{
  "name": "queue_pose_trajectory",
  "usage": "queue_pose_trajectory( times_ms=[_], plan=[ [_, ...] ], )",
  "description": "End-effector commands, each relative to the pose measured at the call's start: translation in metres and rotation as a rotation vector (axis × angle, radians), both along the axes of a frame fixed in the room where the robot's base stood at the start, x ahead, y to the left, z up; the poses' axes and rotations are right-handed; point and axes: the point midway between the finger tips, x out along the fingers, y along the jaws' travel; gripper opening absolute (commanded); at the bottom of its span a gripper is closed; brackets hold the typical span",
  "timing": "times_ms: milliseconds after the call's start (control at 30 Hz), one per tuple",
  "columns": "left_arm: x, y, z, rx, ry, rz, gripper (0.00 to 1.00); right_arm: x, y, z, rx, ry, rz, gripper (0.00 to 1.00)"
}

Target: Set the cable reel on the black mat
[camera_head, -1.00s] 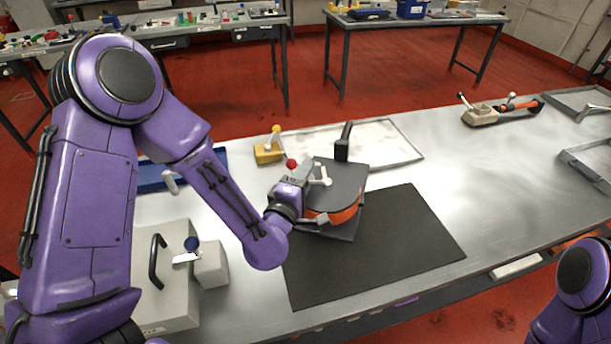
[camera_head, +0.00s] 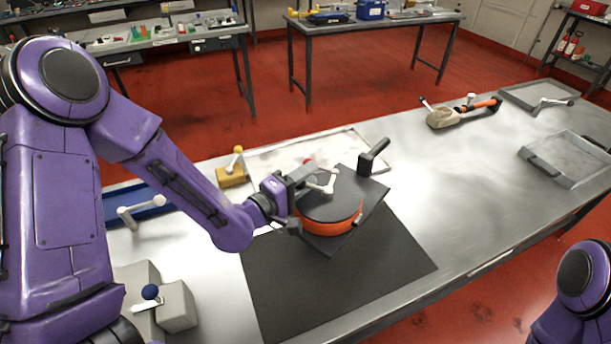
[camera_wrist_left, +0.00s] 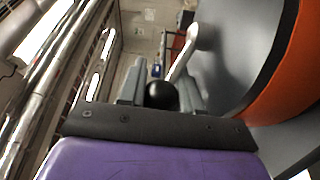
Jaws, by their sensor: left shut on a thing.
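The cable reel (camera_head: 326,207) has a dark round top, an orange rim, a pale crank and a square dark plate with a black handle. In the head view it overlaps the back part of the black mat (camera_head: 330,282); I cannot tell whether it touches the mat. My left gripper (camera_head: 305,178) is at the reel's left side, shut on the crank's knob. In the left wrist view a dark round knob (camera_wrist_left: 161,95) sits between the fingers, with the orange rim at the right. My right gripper is out of view.
A pale, rimmed tray (camera_head: 290,155) and a yellow-based lever (camera_head: 231,176) lie behind the reel. A blue tray (camera_head: 120,205) and grey blocks (camera_head: 175,305) are at the left. A beige and orange tool (camera_head: 445,116) and grey trays (camera_head: 565,160) are at the right. The table's right middle is clear.

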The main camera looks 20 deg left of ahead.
Motion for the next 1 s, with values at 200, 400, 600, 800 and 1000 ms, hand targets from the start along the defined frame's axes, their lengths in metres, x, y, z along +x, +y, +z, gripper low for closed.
queue_pose_trajectory(
  times_ms=[200,400,600,800,1000],
  plan=[
    [-0.028,0.001,0.006,0.003,-0.009,-0.252,0.00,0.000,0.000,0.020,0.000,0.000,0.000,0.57],
    [-0.058,0.003,-0.005,0.011,-0.016,-0.416,0.00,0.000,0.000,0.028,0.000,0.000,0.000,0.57],
    [-0.071,0.003,-0.013,0.014,-0.019,-0.478,0.00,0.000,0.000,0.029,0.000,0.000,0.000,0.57],
    [-0.072,0.003,-0.023,0.015,-0.019,-0.481,0.00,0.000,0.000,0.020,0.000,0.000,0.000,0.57],
    [-0.071,0.003,-0.041,0.016,-0.020,-0.480,0.00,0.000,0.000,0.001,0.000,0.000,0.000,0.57]
  ],
)
